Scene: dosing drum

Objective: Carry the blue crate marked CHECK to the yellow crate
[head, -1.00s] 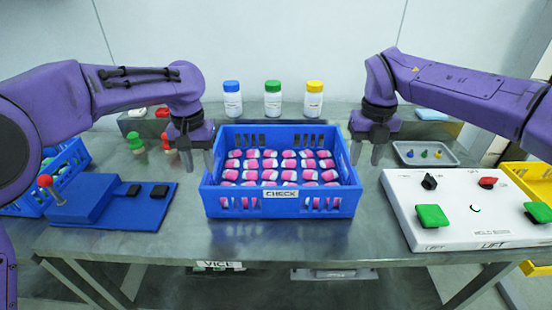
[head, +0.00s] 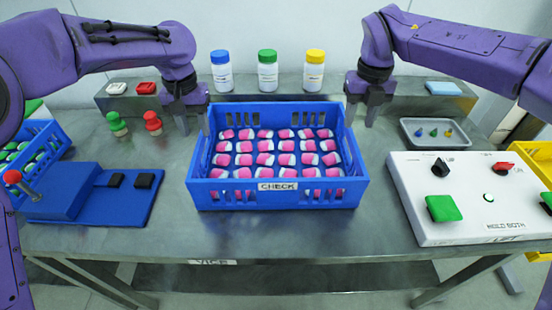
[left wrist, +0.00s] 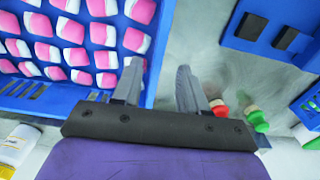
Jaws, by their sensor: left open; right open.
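The blue crate marked CHECK (head: 277,202) stands on the steel table in the middle of the head view. It holds rows of pink-and-white items. My left gripper (head: 194,130) is open at its left side. In the left wrist view, the crate's side wall (left wrist: 161,55) shows between the left gripper's fingers (left wrist: 158,85), one on the inner side and one outside; contact cannot be told. My right gripper (head: 361,115) is open by the crate's right side, toward its back corner. The yellow crate (head: 541,150) is partly visible at the right edge, cut off by the frame.
A white control panel (head: 465,215) with green buttons stands right of the crate. A blue fixture (head: 75,200) with a red-knobbed lever and another blue crate (head: 45,135) are at left. Three bottles (head: 267,72), stamps (head: 117,125) and a grey tray (head: 440,140) are behind.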

